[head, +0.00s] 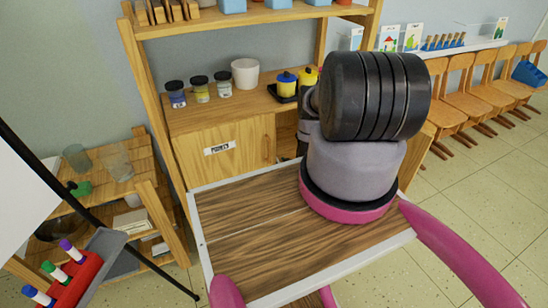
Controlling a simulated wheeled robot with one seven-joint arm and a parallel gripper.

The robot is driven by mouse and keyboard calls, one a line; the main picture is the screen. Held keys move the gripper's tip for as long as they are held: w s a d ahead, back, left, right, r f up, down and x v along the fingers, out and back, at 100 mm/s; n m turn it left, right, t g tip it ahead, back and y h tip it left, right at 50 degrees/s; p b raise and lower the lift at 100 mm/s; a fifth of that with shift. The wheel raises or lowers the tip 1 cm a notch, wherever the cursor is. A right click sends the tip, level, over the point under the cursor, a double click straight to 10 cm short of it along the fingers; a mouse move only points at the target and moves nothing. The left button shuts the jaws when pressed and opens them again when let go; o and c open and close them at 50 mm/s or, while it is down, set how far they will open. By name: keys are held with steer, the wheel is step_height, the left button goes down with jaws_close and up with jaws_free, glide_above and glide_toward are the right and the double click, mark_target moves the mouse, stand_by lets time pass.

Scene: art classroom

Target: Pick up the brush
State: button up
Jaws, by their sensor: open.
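I cannot make out a brush in the head view. My gripper is not in view; only thick black, grey and pink parts of my arm show, in front of the shelf unit and over a wooden surface with a white rim (203,241). They hide part of this surface and part of the shelf unit behind. The visible part of the wooden surface is bare.
A wooden shelf unit (190,147) holds several small jars (199,88), a white pot (245,73) and yellow-and-blue containers (287,84). At left are a low wooden rack (157,213) and a red marker holder (78,281). Wooden chairs (465,103) line the right wall beside open floor.

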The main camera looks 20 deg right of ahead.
steer(key=shift+w, duration=0.1)
steer(key=shift+c, duration=0.3)
jaws_close()
